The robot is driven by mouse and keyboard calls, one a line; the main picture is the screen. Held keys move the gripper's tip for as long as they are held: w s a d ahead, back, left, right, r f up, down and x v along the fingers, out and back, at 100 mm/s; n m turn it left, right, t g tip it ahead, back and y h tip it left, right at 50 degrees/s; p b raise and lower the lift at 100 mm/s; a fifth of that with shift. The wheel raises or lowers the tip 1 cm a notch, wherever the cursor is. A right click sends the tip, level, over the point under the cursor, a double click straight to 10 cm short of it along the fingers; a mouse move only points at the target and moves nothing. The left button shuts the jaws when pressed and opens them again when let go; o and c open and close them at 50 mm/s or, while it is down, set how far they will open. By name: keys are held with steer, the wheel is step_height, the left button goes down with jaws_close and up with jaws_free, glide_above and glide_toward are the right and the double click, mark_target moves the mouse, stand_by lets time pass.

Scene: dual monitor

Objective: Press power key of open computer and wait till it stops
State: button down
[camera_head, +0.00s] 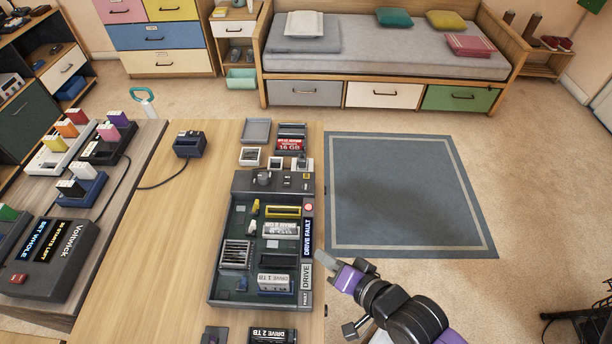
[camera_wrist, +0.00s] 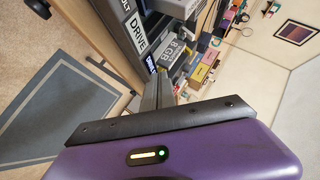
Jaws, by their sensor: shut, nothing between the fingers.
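The open computer (camera_head: 212,290) lies on the wooden desk with its inside parts showing. On its right edge are a round red button (camera_head: 308,208), which may be the power key, a dark screen reading "DRIVE FAULT" (camera_head: 307,238) and a "DRIVE" label (camera_head: 306,276). The label also shows in the wrist view (camera_wrist: 136,30). My gripper (camera_head: 322,259) is shut and empty, just right of the case edge near the screen and label, below the button in the picture. In the wrist view its closed fingers (camera_wrist: 158,88) point toward the computer. Contact with the case cannot be told.
Loose parts, including a red 16 GB module (camera_head: 289,146) and a drive (camera_head: 272,335), lie around the case. A Voltwick box (camera_head: 55,258) and battery chargers stand at the left. A blue rug (camera_head: 400,195) covers open floor right of the desk.

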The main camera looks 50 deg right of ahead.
steer(key=w+d+r+m+p, duration=0.1)
steer(key=w+d+m, duration=0.1)
steer(key=w, duration=0.1)
steer(key=w+d+r+m+g+p, duration=0.1)
steer(key=w+d+m+p, duration=0.1)
steer(key=w+m, duration=0.1)
steer(key=w+d+r+m+p, duration=0.1)
steer(key=w+d+m, duration=0.1)
steer(key=w+d, duration=0.1)
steer(key=shift+w+m+g, duration=0.25)
steer(key=shift+m+g, duration=0.05)
steer(key=w+d+r+m+g+p, duration=0.1)
steer(key=w+d+r+m+p, duration=0.3)
steer(key=w+d+m, duration=0.3)
steer(key=shift+w+d+r+m+y, duration=0.3)
steer(key=shift+w+d+r+m, duration=0.15)
steer(key=shift+r, duration=0.45)
steer(key=b, duration=0.5)
glide_above(308, 189)
step_height(308, 189, down, 7)
steer(key=shift+d+r, duration=0.1)
steer(key=shift+f+b, duration=0.3)
steer(key=shift+f, duration=0.75)
steer(key=shift+f, duration=0.4)
